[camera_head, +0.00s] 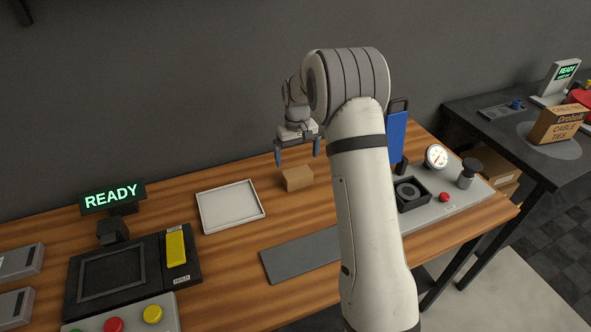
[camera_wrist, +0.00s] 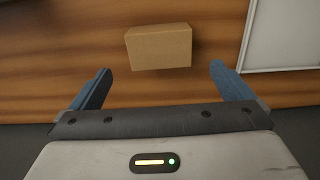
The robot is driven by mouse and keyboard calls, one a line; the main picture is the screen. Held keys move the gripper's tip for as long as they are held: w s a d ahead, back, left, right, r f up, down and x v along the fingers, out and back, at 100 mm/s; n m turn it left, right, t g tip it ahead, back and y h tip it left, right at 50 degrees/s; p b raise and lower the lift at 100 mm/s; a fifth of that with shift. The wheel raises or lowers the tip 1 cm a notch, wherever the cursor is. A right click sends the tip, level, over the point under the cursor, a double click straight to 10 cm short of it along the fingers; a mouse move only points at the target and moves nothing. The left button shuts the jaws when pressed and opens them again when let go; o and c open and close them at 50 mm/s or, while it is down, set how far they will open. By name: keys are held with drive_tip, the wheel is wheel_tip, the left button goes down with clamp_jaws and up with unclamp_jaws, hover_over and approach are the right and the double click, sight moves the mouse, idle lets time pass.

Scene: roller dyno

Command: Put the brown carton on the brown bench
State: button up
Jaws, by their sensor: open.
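The brown carton (camera_head: 297,178) is a small plain box standing on the brown bench (camera_head: 225,265), to the right of a white tray, in the head view. It also shows in the wrist view (camera_wrist: 158,48), upright on the wood grain of the bench top (camera_wrist: 60,50). My gripper (camera_head: 297,160) is above the bench, just above and behind the carton. In the wrist view my gripper (camera_wrist: 160,85) is open, with its blue fingers spread wider than the carton. The carton lies ahead of the fingertips, roughly centred between them, and nothing is held.
The white tray (camera_head: 231,206) lies left of the carton. A grey strip (camera_head: 300,256) lies in front. A black fixture with a yellow handle (camera_head: 175,248) and a READY display (camera_head: 112,196) stand left. A gauge panel (camera_head: 445,206) is right. A dark table with a cable-ties box (camera_head: 556,125) stands beyond.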

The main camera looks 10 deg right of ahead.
sight(297, 173)
drive_tip(key=s+r+t, duration=0.1)
drive_tip(key=s+r, duration=1.2)
drive_tip(key=r, duration=0.2)
drive_tip(key=s+m+t, duration=0.2)
drive_tip(key=s, duration=2.1)
drive_tip(key=shift+s, duration=0.4)
